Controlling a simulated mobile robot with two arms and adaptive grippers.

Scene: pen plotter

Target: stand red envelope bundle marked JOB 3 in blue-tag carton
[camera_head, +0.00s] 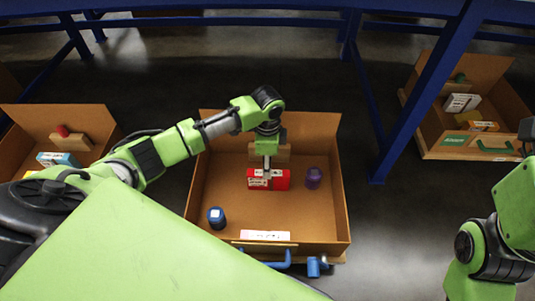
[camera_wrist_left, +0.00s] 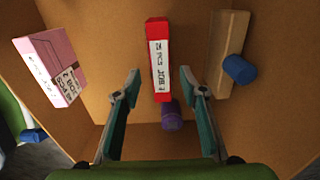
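The red envelope bundle (camera_head: 282,180) is inside the middle carton (camera_head: 200,190), in front of a wooden block. In the left wrist view the bundle (camera_wrist_left: 156,28) is on its narrow edge, with a white label reading JOB; the number is hard to read. A blue knob (camera_wrist_left: 240,69) on the wooden block (camera_wrist_left: 226,45) marks this carton; the arm hides the knob in the head view. My left gripper (camera_wrist_left: 166,88) is open around the bundle's near end, with gaps on both sides. Whether the bundle's base touches the floor is unclear. My right gripper is out of view.
A pink lettered block (camera_wrist_left: 48,62) shows in the wrist view. Other cartons stand left (camera_head: 88,118) and right (camera_head: 440,145). A blue post (camera_head: 420,90) rises on the right.

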